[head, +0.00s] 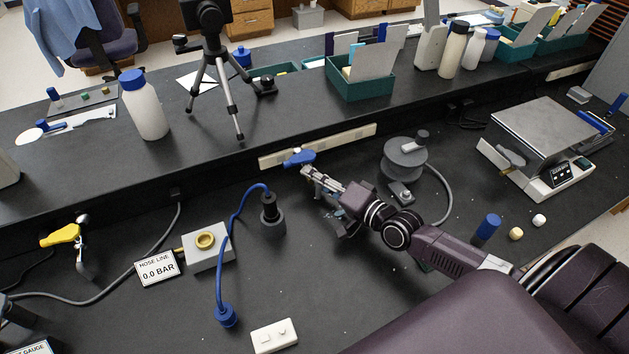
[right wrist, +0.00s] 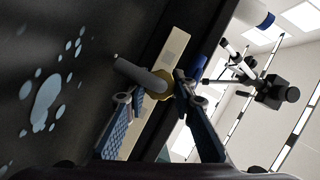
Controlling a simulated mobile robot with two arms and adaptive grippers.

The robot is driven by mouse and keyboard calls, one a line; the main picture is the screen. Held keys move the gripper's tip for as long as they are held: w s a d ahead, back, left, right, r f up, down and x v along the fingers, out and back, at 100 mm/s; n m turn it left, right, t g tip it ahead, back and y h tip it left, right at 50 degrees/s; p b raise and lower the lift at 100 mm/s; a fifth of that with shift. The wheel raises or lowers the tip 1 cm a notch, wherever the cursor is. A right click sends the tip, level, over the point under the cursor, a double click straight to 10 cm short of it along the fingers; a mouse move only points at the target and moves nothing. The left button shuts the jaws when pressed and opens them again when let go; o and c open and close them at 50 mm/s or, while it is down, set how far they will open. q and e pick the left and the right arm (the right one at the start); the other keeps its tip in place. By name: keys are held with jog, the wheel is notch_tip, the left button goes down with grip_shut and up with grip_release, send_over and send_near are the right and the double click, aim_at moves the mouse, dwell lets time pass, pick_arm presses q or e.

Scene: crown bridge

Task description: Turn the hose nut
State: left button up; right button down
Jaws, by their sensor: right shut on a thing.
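My right gripper (head: 311,174) reaches in from the right, low beside the ledge, at a blue-handled fitting (head: 299,158). In the right wrist view its two fingers (right wrist: 155,90) are closed around the brass-coloured hose nut (right wrist: 161,88). A grey pipe end (right wrist: 140,75) sits beside the nut, and the blue handle (right wrist: 197,65) is behind the right finger. In the head view the nut is hidden by the gripper. A blue hose (head: 234,225) runs between a black stand and a blue end piece (head: 226,315) on the bench. My left gripper is not in view.
A sign (head: 157,269) reads "HOSE LINE 0.0 BAR" before a grey block with a brass ring (head: 205,240). A grey round device (head: 404,158) and a scale (head: 545,150) stand to the right. Pale wet-looking spots (right wrist: 46,100) lie on the dark surface.

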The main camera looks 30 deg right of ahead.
dwell(0.3)
jog(key=c, duration=1.6)
grip_release()
jog(key=v, duration=1)
jog(key=shift+s+d, duration=0.15)
jog(key=shift+s, duration=0.2)
jog(key=shift+s+d+r, duration=0.15)
jog(key=shift+s+d, duration=0.05)
jog(key=shift+s, duration=0.45)
